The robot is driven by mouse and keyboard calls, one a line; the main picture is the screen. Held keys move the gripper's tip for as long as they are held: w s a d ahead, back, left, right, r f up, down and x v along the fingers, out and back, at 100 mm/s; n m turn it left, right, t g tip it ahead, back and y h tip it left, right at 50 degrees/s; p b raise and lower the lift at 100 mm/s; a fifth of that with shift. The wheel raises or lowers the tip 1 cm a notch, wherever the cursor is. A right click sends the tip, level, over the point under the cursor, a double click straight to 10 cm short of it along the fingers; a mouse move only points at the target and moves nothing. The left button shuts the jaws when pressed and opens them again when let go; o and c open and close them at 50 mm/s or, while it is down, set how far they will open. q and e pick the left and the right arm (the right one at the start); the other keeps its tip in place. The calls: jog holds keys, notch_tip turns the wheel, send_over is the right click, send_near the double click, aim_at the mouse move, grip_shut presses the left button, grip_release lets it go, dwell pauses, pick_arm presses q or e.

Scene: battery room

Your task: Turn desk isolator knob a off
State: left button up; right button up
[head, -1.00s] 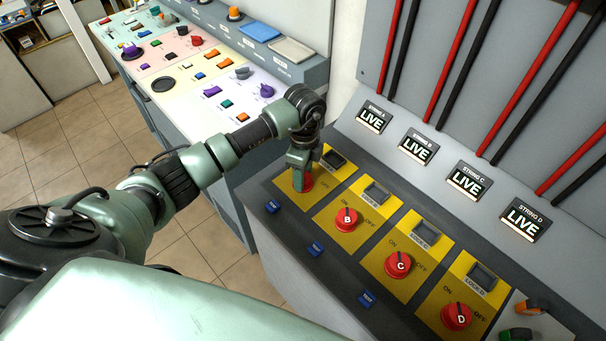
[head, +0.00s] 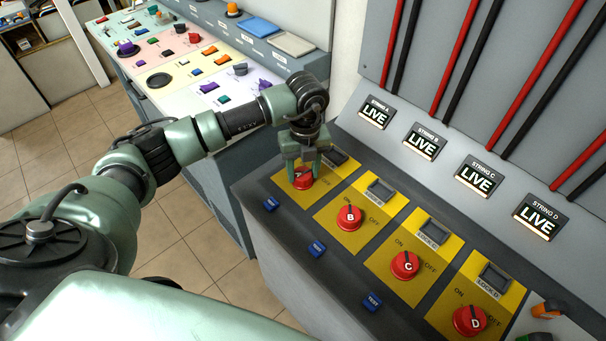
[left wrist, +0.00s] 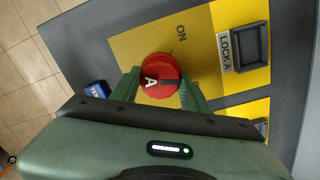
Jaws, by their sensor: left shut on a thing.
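Red round isolator knob A (head: 303,181) sits on the first yellow plate (head: 275,178) of the desk. In the left wrist view the knob (left wrist: 158,68) shows its white A, with "ON" printed beside it and the LOCK A hasp (left wrist: 249,47) to the right. My left gripper (head: 303,168) is above the knob with one green finger on each side, shut on it. In the left wrist view the fingers (left wrist: 160,88) flank the knob. The String A display (head: 376,114) reads LIVE. The knob's exact pointer direction is hard to tell. My right gripper is not in view.
Knobs B (head: 349,217), C (head: 405,265) and D (head: 469,320) follow along the desk, close together. Blue TEST buttons (head: 317,248) line the front. Cables run up the grey panel behind. A coloured control desk (head: 190,60) stands at the back left.

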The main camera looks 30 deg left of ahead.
aim_at(304, 174)
pick_arm(q)
jog(key=m+b, duration=0.2)
jog(key=m, duration=0.1)
jog(key=shift+f, duration=0.1)
jog(key=shift+m+b, duration=0.75)
jog(key=shift+m, duration=0.55)
jog(key=o, duration=1.4)
jog(key=shift+c, duration=0.2)
jog(key=shift+r, duration=0.2)
notch_tip(304, 174, up, 8)
jog(key=shift+d+f+b, duration=0.15)
jog(key=shift+b, duration=0.65)
